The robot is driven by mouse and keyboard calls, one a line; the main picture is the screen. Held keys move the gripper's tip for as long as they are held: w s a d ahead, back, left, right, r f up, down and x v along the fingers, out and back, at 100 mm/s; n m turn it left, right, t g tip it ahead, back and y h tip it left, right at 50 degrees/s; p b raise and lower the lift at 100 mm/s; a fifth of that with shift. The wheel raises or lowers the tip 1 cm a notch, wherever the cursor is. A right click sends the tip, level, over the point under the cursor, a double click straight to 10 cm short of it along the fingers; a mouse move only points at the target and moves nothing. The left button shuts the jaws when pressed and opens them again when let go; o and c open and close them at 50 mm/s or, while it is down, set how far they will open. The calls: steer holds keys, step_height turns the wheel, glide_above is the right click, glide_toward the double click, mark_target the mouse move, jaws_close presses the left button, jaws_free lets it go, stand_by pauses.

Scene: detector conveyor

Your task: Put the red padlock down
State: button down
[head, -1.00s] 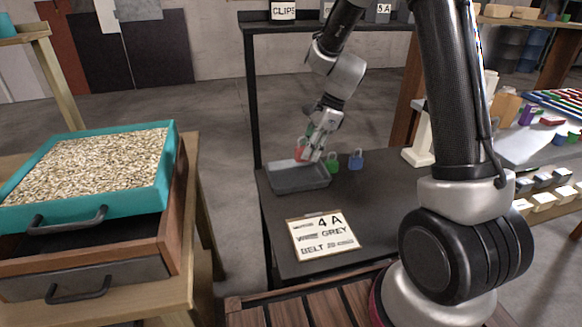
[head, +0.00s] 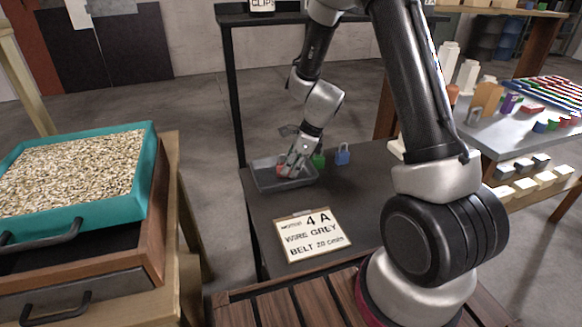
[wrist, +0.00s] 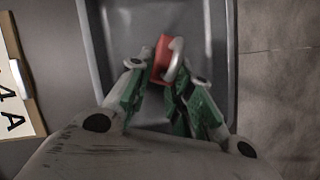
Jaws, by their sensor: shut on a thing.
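The red padlock (head: 281,169) is between the fingertips of my gripper (head: 291,172), over the grey tray (head: 268,184) on the dark table. In the wrist view the red padlock (wrist: 163,58) shows its red body and pale shackle between the green-padded fingers of my gripper (wrist: 165,78). My gripper is shut on it and points down into the grey tray (wrist: 222,95). I cannot tell whether the padlock touches the tray floor.
A green padlock (head: 319,160) and a blue padlock (head: 343,154) stand on the table right of the tray. A sign (head: 312,236) lies in front. A teal bin of pellets (head: 150,165) is at the left.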

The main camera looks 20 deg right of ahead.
steer(key=shift+f, duration=0.1)
steer(key=c, duration=1.3)
jaws_free()
steer(key=s+d+r+n, duration=0.3)
steer(key=s+r, duration=0.1)
steer(key=r, duration=0.5)
steer(key=s+d+r+n, duration=0.3)
steer(key=r, duration=0.7)
steer(key=s+d+r+n+t+h, duration=0.1)
steer(key=s+d+r+n, duration=0.1)
steer(key=s+n, duration=0.3)
steer(key=s+d+r+n+h, duration=0.1)
steer(key=s+d+r+n, duration=0.1)
steer(key=s+r+n, duration=0.2)
steer(key=s+d+r+n+t+h, duration=0.1)
steer(key=s+d+r+n+h, duration=0.1)
steer(key=s+n, duration=0.5)
steer(key=s+d+r, duration=0.1)
steer(key=s, duration=0.3)
steer(key=shift+n+t, duration=0.3)
